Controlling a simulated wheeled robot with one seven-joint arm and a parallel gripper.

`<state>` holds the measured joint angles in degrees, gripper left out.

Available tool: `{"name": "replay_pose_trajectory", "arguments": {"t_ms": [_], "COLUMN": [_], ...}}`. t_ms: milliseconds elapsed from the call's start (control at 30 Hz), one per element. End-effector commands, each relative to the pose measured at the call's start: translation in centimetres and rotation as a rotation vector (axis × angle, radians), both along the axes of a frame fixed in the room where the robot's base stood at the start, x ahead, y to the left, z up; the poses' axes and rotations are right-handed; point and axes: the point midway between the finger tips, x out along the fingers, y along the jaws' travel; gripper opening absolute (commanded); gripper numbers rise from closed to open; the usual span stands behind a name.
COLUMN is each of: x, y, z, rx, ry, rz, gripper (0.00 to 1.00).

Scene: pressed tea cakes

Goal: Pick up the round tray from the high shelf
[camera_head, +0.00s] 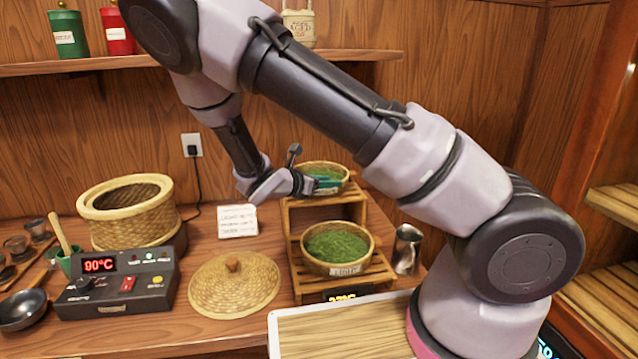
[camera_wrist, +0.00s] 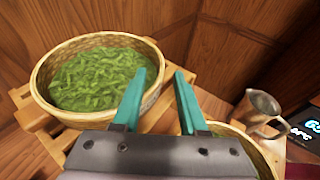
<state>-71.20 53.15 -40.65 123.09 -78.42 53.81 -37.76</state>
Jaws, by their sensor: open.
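A round woven tray of green leaves (camera_head: 344,172) sits on the upper level of a small wooden rack (camera_head: 358,207). It fills the upper left of the wrist view (camera_wrist: 98,38). My gripper (camera_head: 328,183) is open and empty at this tray, with teal fingers. In the wrist view, the tray's right rim shows between my fingertips (camera_wrist: 162,76): the left finger overlaps the leaves and the right finger is outside the rim. I cannot tell whether either touches. A second round tray (camera_head: 312,262), with a label, stands on the lower level; its rim is partly hidden behind my gripper in the wrist view.
A metal pitcher (camera_head: 407,250) stands right of the rack. A woven lid (camera_head: 233,287), a small white card (camera_head: 237,221), a bamboo steamer (camera_head: 130,218) and a control box (camera_head: 118,284) lie to the left. A wall shelf (camera_head: 170,60) with canisters is above.

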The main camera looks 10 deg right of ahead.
Motion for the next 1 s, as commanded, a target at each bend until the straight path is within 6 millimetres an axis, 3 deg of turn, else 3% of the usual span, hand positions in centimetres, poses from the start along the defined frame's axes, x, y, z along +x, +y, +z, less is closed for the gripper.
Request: {"name": "replay_pose_trajectory", "arguments": {"t_ms": [400, 667, 800, 1000], "x": [2.8, 3.0, 2.9, 2.9], "y": [-3.9, -4.1, -4.1, -4.1], "z": [-1.5, -1.6, -1.6, -1.6], "rx": [-0.001, 0.001, 0.001, 0.001], "ry": [0.000, 0.000, 0.000, 0.001], "rz": [-0.001, 0.000, 0.000, 0.000], "gripper": [0.42, 0.42, 0.00, 0.00]}}
